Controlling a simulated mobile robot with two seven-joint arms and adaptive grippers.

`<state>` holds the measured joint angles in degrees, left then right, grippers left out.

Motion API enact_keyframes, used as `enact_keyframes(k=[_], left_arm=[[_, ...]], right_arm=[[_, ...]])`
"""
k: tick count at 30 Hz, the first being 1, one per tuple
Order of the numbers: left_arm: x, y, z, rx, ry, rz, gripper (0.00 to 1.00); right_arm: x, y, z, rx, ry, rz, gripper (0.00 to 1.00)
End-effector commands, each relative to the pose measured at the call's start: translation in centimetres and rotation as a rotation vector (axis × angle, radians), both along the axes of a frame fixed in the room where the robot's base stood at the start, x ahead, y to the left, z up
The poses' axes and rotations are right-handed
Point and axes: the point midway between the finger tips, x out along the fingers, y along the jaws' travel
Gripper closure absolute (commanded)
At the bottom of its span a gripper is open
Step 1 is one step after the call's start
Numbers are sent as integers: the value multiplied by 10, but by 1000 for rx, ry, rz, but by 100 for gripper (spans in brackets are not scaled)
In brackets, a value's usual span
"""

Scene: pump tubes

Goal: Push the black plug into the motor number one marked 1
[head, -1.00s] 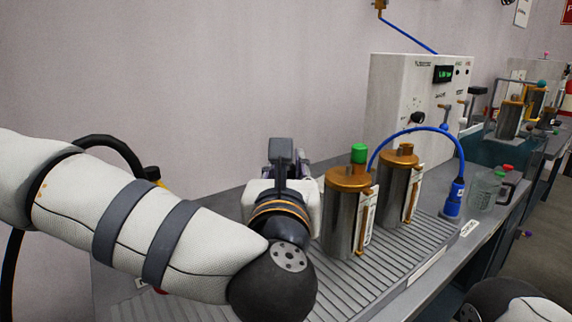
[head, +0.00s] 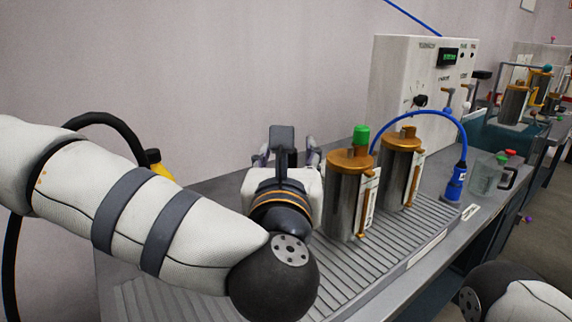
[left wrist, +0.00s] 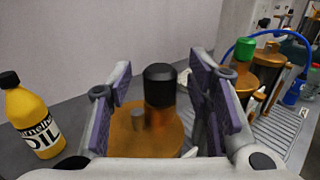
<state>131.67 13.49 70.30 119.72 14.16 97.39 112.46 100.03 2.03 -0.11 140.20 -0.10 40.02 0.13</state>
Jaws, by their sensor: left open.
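The black plug (left wrist: 160,76) stands upright on the copper-coloured top of a motor (left wrist: 130,138) in the left wrist view. A copper-coloured collar shows under the plug; how deep it sits cannot be told. My left gripper (left wrist: 160,88) is open, with its purple-padded fingers on either side of the plug, apart from it. In the head view my left gripper (head: 287,150) is seen from behind and hides this motor and plug. No number 1 mark is readable. My right gripper is not in view.
A yellow oil bottle (left wrist: 38,120) stands at left in the wrist view. The ribbed mat's front is clear.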

Motion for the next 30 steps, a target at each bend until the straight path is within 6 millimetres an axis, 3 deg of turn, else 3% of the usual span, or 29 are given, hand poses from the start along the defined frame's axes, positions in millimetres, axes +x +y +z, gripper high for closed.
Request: enact_keyframes(k=[10,17,30], left_arm=[[-95,1,3,8,-7,-12,54],[-111,4,1,4,-1,-5,54],[-112,5,0,1,1,-1,54]], right_arm=[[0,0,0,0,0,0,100],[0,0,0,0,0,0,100],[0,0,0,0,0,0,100]])
